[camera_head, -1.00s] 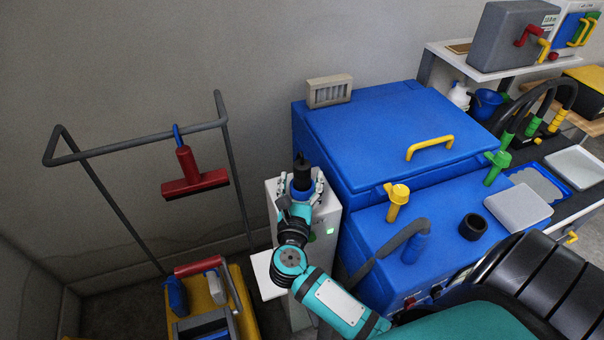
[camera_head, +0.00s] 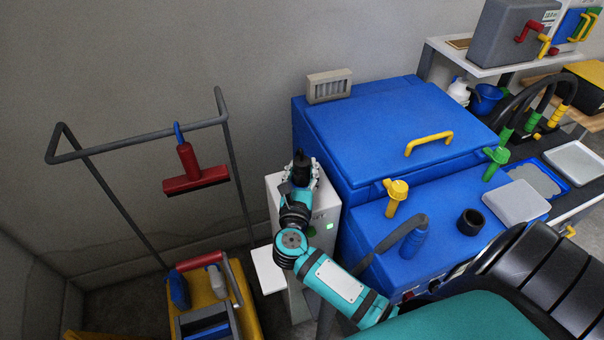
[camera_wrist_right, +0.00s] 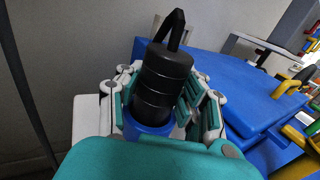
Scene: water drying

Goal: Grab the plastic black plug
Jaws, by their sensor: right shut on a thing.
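The black plastic plug (camera_head: 300,166) stands upright on top of the white cabinet (camera_head: 325,212) beside the blue machine. In the right wrist view the plug (camera_wrist_right: 164,80) is a ribbed black cylinder with a loop on top, its lower end at a blue ring (camera_wrist_right: 147,128). My right gripper (camera_head: 302,180) has its fingers on both sides of the plug and is shut on it. In the right wrist view the fingers (camera_wrist_right: 160,100) flank its body. I cannot tell whether the plug is still seated in the ring. My left gripper is not in view.
The large blue machine (camera_head: 390,130) with a yellow handle (camera_head: 430,142) stands directly right of the cabinet. A grey frame with a red squeegee (camera_head: 195,175) and a yellow cart (camera_head: 245,315) are on the left. Space above the cabinet is open up to the wall.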

